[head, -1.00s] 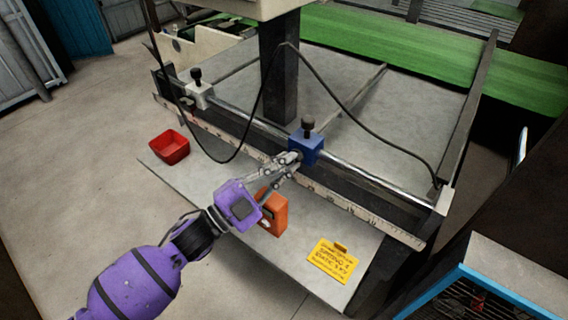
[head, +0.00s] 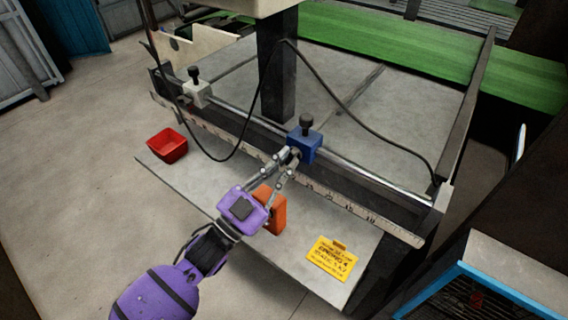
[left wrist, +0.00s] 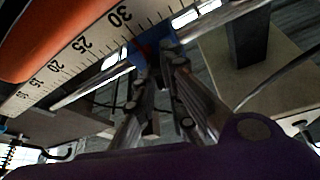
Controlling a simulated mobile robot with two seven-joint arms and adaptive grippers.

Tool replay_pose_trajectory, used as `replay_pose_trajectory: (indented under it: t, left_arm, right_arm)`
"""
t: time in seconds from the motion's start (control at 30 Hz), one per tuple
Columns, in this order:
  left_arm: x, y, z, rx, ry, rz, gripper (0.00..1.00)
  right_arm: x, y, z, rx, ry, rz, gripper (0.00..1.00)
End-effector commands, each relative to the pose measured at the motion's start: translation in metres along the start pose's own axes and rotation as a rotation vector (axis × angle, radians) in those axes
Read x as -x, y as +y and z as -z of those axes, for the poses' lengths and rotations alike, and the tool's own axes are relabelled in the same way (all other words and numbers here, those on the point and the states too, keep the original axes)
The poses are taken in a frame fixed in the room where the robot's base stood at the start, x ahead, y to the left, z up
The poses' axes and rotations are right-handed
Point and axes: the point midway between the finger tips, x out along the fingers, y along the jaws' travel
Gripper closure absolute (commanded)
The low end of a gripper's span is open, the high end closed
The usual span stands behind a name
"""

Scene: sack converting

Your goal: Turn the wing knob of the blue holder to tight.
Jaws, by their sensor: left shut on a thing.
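The blue holder (head: 307,147) sits on the shiny rail, with a dark round-topped knob (head: 306,122) standing on its top. My left gripper (head: 289,154) reaches its front face from the lower left. Its fingers are close together and shut on a small part at that face. The fingers largely hide this part, so I cannot make out the wing knob's shape or angle. In the left wrist view, the fingers (left wrist: 157,62) meet just below the dim blue holder (left wrist: 150,45). My right gripper is not in view.
A white holder (head: 196,93) with a dark knob sits farther left on the rail. A ruler strip (head: 335,197) runs along the front. An orange box (head: 274,212) is close beneath my left gripper.

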Motion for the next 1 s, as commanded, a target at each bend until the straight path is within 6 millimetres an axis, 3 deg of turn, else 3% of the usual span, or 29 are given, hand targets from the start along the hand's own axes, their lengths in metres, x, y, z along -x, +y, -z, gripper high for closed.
replay_pose_trajectory:
  t: [0.23,0.27,0.4,0.77,1.0]
  left_arm:
    - [0.0,0.0,0.0,-0.001,0.0,0.0,1.0]
    - [0.0,0.0,0.0,-0.001,0.0,0.0,0.89]
    - [0.0,0.0,0.0,-0.001,0.0,-0.001,0.71]
    - [0.004,0.0,-0.001,-0.002,-0.002,-0.001,0.71]
    - [0.044,0.001,-0.002,-0.001,-0.006,-0.001,0.71]
  right_arm:
    - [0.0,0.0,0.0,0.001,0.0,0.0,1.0]
    - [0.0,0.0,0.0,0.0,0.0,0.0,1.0]
    - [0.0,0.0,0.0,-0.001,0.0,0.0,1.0]
    - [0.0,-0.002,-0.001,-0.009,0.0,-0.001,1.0]
    - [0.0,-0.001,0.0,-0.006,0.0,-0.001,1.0]
